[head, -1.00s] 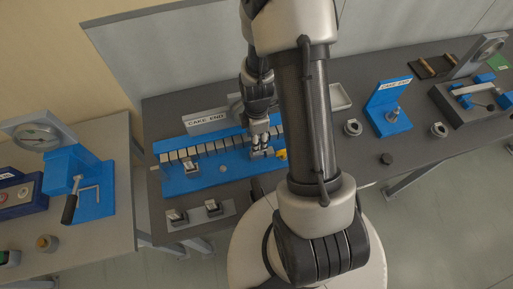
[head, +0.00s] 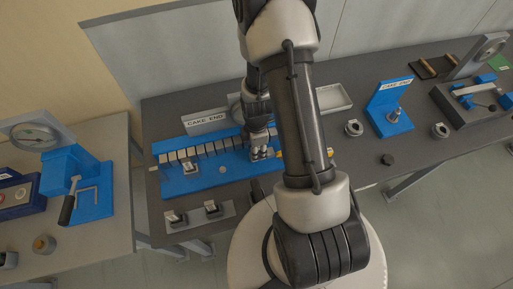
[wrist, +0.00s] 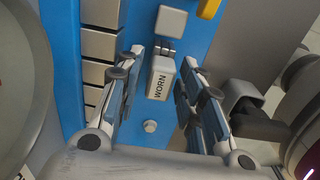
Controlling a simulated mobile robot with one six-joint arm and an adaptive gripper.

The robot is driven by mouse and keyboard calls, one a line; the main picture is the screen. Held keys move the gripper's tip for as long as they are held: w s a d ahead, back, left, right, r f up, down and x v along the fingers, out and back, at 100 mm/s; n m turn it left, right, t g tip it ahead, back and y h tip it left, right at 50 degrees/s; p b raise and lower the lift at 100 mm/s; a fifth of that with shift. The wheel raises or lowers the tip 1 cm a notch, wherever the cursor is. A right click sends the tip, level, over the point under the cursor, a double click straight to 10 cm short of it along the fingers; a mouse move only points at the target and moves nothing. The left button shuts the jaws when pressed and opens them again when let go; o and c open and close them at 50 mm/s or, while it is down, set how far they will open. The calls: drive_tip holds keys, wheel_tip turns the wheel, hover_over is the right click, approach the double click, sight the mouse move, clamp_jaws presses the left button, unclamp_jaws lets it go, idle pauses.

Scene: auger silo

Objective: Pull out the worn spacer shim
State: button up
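The worn spacer shim (wrist: 161,80) is a pale block lettered "WORN" on the blue fixture in the wrist view. My gripper (wrist: 161,64) is open, with one finger on each side of the shim. Gaps show between the fingers and the shim, so nothing is gripped. In the head view my gripper (head: 261,153) is low over the right part of the blue fixture (head: 207,181); it and my arm hide the shim there.
A yellow part (wrist: 208,8) lies beyond the shim in the wrist view. A grey plate with two small clamps (head: 192,217) is in front. A tray (head: 333,98) stands behind my arm.

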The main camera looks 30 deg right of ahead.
clamp_jaws()
idle(0.5)
drive_tip(key=shift+r+p, duration=0.45)
drive_tip(key=shift+r, duration=0.3)
idle(0.5)
drive_tip(key=shift+r+p, duration=2.05)
drive_tip(key=shift+r, duration=1.1)
